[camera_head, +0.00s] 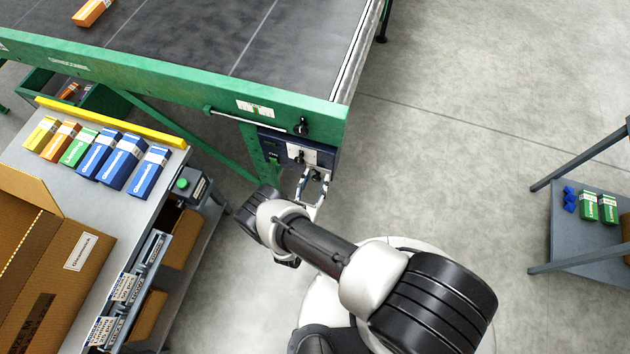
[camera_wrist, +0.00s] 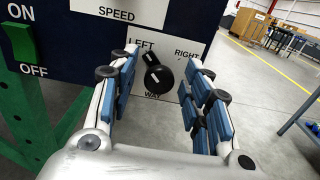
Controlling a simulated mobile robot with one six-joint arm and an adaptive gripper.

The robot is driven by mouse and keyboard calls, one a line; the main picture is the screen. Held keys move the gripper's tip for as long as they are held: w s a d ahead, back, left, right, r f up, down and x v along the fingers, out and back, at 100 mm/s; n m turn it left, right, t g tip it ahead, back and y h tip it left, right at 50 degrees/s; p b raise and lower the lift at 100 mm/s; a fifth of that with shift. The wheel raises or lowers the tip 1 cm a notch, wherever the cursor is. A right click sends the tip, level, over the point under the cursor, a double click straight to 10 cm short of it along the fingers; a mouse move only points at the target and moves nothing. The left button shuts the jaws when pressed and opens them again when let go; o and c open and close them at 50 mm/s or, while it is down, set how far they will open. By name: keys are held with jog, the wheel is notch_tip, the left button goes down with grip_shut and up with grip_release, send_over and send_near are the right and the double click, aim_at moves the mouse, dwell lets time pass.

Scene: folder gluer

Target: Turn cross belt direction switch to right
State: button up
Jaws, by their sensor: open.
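The cross belt direction switch (camera_wrist: 157,78) is a black rotary knob on a white plate with LEFT, RIGHT and WAY lettering in the wrist view. Its handle tilts up and left, toward the LEFT label (camera_wrist: 141,43); the RIGHT label (camera_wrist: 187,54) is at its upper right. My gripper (camera_wrist: 164,62) is open, with one blue-padded finger on each side of the knob. No contact with the knob is visible. In the head view my gripper (camera_head: 314,180) is at the control panel (camera_head: 290,150) below the green conveyor frame; the switch is hard to make out there.
The green conveyor frame (camera_head: 180,80) is above the panel. A table (camera_head: 60,140) with colored boxes stands left, a grey shelf (camera_head: 570,230) right. Floor between is clear.

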jog(key=c, duration=1)
jog(key=shift+m, duration=0.3)
jog(key=shift+c, duration=0.3)
jog(key=m, duration=0.3)
jog(key=shift+m, duration=0.3)
jog(key=m, duration=0.4)
jog(key=shift+d+m, duration=0.1)
jog(key=shift+m, duration=0.2)
jog(key=m, duration=0.4)
jog(key=shift+f+m, duration=0.1)
jog(key=shift+m, duration=2.4)
jog(key=o, duration=1.1)
jog(key=shift+c, duration=0.2)
